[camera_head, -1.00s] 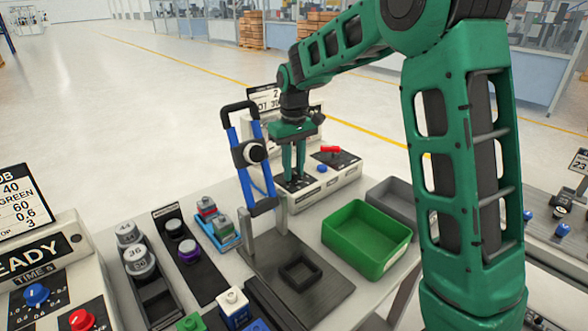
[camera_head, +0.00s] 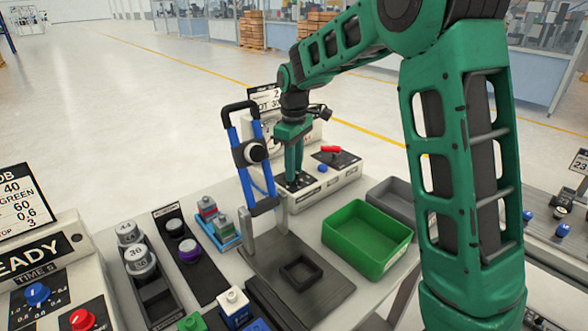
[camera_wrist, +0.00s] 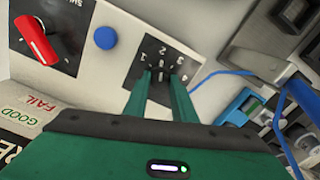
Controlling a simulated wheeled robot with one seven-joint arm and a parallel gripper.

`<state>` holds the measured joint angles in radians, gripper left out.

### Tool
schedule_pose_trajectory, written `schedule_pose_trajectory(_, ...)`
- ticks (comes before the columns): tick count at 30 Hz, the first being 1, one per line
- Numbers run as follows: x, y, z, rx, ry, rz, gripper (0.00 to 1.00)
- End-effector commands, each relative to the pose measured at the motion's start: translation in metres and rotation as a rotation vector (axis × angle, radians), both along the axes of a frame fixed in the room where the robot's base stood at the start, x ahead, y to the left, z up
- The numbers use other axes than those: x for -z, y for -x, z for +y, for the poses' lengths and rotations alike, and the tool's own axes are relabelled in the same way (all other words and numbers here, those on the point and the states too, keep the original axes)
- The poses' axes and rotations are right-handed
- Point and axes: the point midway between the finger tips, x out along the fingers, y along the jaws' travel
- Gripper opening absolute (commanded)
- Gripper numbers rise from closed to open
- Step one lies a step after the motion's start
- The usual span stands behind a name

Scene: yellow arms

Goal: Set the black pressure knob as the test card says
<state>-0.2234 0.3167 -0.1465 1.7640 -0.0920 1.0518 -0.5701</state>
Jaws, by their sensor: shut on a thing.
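My gripper (camera_head: 293,176) points down at the pressure tester behind the blue-handled press. In the wrist view its two green fingers (camera_wrist: 162,82) are closed around the black pressure knob (camera_wrist: 161,88), which is mostly hidden between them. The knob's dark dial plate (camera_wrist: 168,58) shows 1, 2 and 3 around it; where the knob's pointer stands I cannot tell. The test card (camera_head: 266,98) stands behind the tester, partly covered by my arm; a 2 and what looks like 30 can be read on it.
On the same tester are a blue button (camera_wrist: 105,38) and a red switch (camera_wrist: 38,42). The blue-handled press (camera_head: 250,160) stands close on the left. A green bin (camera_head: 367,240) and a grey bin (camera_head: 392,204) are in front to the right. A blue cable (camera_wrist: 225,73) runs beside the dial.

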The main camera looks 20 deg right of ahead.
Motion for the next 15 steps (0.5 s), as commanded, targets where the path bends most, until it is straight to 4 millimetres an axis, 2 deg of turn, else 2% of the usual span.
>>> schedule_pose_trajectory(1,-0.004,-0.0051,-0.0037,0.009,0.002,-0.016,0.01)
schedule_pose_trajectory(7,-0.004,-0.0052,-0.0044,0.012,0.002,-0.016,0.01)
schedule_pose_trajectory(8,-0.0041,-0.0051,-0.0044,0.012,0.002,-0.016,0.28)
schedule_pose_trajectory(9,-0.0038,-0.0049,-0.0045,0.012,0.002,-0.015,0.38)
schedule_pose_trajectory(10,-0.0036,-0.0045,-0.0044,0.012,0.001,-0.015,0.42)
schedule_pose_trajectory(15,-0.0022,-0.0028,-0.0029,0.008,0.001,-0.009,0.42)
